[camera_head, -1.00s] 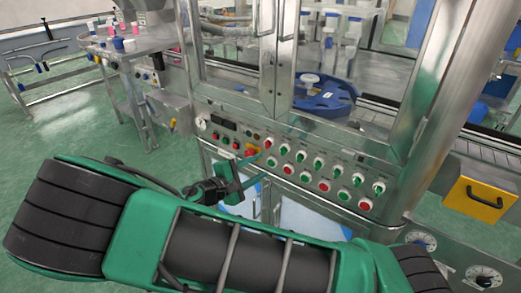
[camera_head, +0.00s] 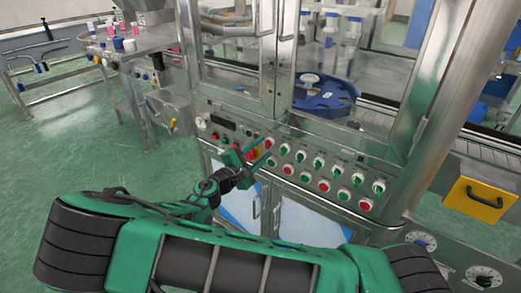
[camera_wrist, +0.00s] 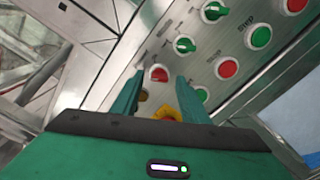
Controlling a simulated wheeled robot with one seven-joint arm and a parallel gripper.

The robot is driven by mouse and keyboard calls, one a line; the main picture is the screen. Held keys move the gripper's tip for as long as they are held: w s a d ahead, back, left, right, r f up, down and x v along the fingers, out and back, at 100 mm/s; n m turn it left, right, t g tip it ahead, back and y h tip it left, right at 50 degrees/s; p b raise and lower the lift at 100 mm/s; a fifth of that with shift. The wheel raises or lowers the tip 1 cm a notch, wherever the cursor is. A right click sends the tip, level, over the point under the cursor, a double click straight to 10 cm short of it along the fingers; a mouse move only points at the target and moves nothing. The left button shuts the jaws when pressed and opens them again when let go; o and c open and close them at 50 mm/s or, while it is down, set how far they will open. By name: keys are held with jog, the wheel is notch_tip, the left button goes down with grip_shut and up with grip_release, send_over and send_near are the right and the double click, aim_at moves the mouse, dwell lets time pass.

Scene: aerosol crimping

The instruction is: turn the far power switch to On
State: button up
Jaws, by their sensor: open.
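My gripper (camera_head: 280,142) is open and empty. Its two green fingers reach toward the left part of the control panel (camera_head: 232,123). A red-faced rotary switch (camera_head: 269,143) is at the left end of the upper switch row. In the wrist view this red switch (camera_wrist: 158,73) shows between and just beyond the fingertips (camera_wrist: 158,80). Contact cannot be told. A red knob with a yellow surround (camera_wrist: 167,114) lies nearer the gripper's palm and is partly hidden. The labels are too small to read, so which switch is the power switch cannot be confirmed.
Green rotary switches (camera_wrist: 185,45) continue the row to the right. Red and green push buttons (camera_wrist: 227,68) lie below them. Glass doors with metal frames (camera_head: 283,60) rise above the panel. A yellow drawer front (camera_head: 474,199) is at the right.

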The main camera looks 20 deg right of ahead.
jog(key=shift+w+d, duration=0.35)
jog(key=shift+d, duration=0.15)
